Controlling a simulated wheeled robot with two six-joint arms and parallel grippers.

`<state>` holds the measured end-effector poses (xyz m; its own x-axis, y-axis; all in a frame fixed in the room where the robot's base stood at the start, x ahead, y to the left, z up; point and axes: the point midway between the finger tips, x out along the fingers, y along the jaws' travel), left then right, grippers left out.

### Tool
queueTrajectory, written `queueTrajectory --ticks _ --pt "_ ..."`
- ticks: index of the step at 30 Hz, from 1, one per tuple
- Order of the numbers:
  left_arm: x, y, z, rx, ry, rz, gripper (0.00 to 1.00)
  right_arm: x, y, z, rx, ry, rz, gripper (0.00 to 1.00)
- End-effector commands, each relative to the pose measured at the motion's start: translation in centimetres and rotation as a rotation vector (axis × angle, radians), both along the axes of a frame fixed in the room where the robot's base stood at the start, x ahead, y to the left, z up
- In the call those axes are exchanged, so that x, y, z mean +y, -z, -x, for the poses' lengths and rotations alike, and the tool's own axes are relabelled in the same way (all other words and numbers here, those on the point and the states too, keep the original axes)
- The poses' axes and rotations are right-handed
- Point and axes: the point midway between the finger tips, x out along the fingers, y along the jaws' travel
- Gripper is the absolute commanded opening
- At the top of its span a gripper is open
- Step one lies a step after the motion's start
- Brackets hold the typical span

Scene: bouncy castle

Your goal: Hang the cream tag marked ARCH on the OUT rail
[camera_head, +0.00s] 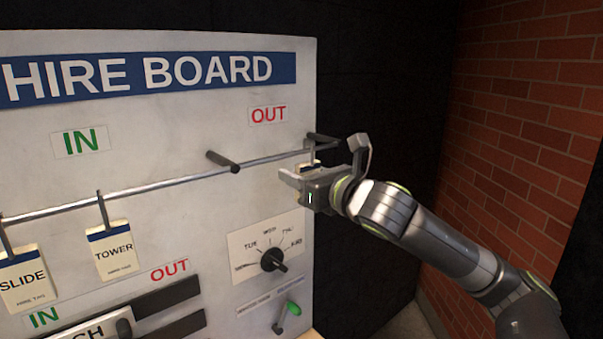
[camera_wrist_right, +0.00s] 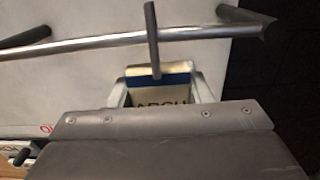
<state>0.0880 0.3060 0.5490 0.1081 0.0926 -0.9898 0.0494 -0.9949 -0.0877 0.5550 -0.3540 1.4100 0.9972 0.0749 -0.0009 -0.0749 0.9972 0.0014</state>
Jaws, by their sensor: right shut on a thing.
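The cream ARCH tag (camera_wrist_right: 172,95) with a blue band sits between the fingers of my right gripper (camera_wrist_right: 160,92), which is shut on it. Its lower part is hidden in the wrist view. Its dark hook (camera_wrist_right: 153,45) stands up across the OUT rail (camera_wrist_right: 100,46); I cannot tell whether it rests on the rail. In the head view my right gripper (camera_head: 306,178) is just below the right part of the OUT rail (camera_head: 268,160), under the red OUT label (camera_head: 268,115), and mostly covers the tag. My left gripper is not in view.
A dark peg (camera_head: 222,161) divides the rail; another dark bracket (camera_head: 322,141) is at its right end. The TOWER tag (camera_head: 113,252) and SLIDE tag (camera_head: 24,280) hang on the IN side. A dial (camera_head: 273,260) and green-tipped lever (camera_head: 287,315) are below my gripper.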

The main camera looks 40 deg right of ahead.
Motion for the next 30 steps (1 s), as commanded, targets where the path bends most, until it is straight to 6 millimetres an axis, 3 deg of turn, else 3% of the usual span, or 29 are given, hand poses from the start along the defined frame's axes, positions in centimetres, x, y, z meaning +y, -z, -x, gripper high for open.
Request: queueTrajectory --ticks 6,14,15,21,30 --pt "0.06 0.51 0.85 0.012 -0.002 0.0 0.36 -0.21 0.67 -0.03 0.0 0.001 0.0 0.19" --pt "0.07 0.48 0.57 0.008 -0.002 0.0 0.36 -0.23 0.64 -0.03 -0.001 0.001 0.001 0.19" --pt "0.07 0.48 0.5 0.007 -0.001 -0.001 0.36 -0.22 0.64 -0.03 -0.001 0.001 0.001 0.46" --pt "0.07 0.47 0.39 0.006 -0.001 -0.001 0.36 -0.22 0.63 -0.03 -0.001 0.001 0.001 0.7" --pt "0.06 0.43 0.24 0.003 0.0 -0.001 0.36 -0.25 0.63 -0.02 -0.001 0.001 0.001 0.7"
